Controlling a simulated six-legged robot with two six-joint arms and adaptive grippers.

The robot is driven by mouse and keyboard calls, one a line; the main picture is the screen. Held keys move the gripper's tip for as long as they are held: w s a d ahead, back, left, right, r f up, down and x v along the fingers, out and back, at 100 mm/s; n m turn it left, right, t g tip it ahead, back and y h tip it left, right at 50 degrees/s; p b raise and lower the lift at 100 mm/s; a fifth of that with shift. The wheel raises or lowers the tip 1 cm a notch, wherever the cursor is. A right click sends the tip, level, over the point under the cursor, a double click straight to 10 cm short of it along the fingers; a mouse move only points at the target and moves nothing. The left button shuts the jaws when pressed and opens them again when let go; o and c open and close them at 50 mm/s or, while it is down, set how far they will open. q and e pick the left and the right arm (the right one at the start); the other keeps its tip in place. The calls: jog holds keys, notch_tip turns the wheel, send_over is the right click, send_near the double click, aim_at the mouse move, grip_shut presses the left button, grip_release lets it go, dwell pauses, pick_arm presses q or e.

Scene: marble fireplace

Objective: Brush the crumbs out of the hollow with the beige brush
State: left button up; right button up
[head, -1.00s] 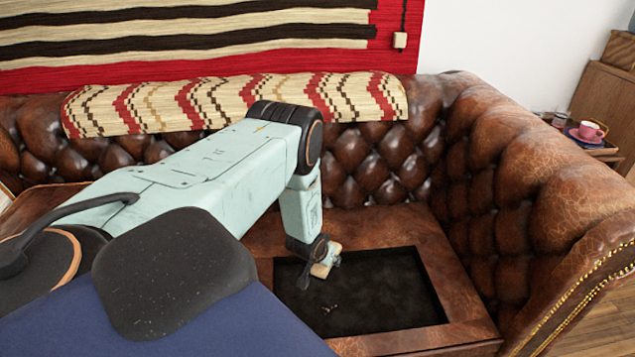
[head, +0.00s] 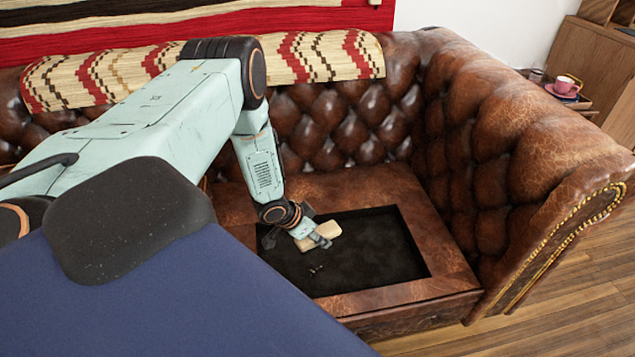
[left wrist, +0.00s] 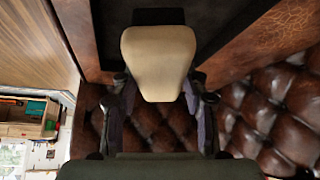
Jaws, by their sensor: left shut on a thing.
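My left gripper (head: 311,236) is over the back left part of the dark hollow (head: 380,255) in the sofa seat. It is shut on the beige brush (head: 321,234), whose beige body shows clearly between the fingers in the left wrist view (left wrist: 158,55). A dark part of the brush shows beyond the body there. I cannot tell whether the brush touches the hollow's floor. A few small grey crumbs (head: 316,270) lie on the hollow's floor, just in front of the brush. My right gripper is not in view.
The brown leather seat frame (head: 405,295) borders the hollow. The tufted backrest (head: 345,125) and the right armrest (head: 510,150) rise around it. A patterned throw (head: 325,57) lies over the backrest. A pink cup (head: 563,84) stands on a side table at the far right.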

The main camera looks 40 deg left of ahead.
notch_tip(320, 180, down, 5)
jog(key=b, duration=0.4)
jog(key=shift+b, duration=0.4)
